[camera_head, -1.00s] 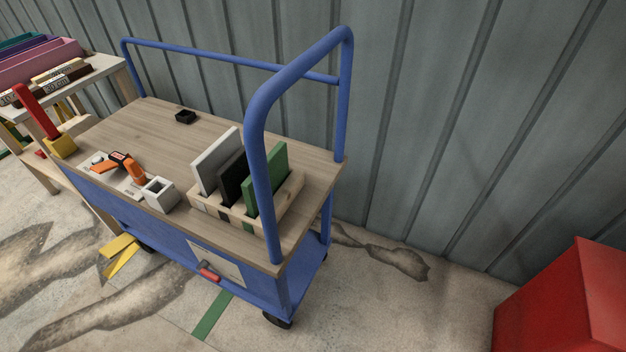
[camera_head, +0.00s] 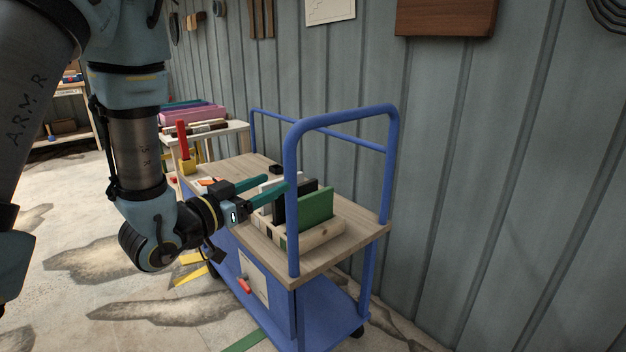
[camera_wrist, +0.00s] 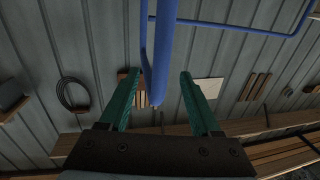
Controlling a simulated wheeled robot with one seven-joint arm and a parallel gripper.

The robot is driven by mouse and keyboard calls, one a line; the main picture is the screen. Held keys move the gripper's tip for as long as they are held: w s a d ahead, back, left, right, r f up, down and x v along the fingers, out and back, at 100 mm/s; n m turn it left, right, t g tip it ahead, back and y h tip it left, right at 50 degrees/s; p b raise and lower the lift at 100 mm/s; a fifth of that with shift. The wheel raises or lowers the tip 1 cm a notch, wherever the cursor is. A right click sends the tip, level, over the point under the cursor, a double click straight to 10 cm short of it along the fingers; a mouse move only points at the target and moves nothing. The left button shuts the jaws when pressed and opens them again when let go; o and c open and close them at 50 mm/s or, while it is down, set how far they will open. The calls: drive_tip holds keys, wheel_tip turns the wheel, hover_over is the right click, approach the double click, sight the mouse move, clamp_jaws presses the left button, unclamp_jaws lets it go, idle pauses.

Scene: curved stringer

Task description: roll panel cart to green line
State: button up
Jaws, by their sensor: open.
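The panel cart has a wooden top (camera_head: 345,240) and a blue frame, with a blue push handle (camera_head: 345,115) at its right end. The green line (camera_head: 246,342) is a strip on the floor at the bottom edge, beside the cart's lower deck. My gripper (camera_head: 277,184) is open, its teal fingers pointing at the handle's near post. In the wrist view, the blue post (camera_wrist: 162,50) lies between the two fingertips (camera_wrist: 160,77), with a gap on each side. How deep the post sits between the fingers is unclear.
On the cart, a wooden rack (camera_head: 315,238) holds upright panels, including a green one (camera_head: 317,208). A pale shelf table (camera_head: 225,128) stands beyond the cart. A corrugated wall (camera_head: 480,180) runs close behind. The stained floor (camera_head: 110,290) at left is open.

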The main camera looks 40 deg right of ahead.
drive_tip(key=w+d+p, duration=0.1)
drive_tip(key=d+p, duration=0.1)
drive_tip(key=d, duration=0.8)
drive_tip(key=shift+w, duration=0.3)
clamp_jaws()
idle(1.0)
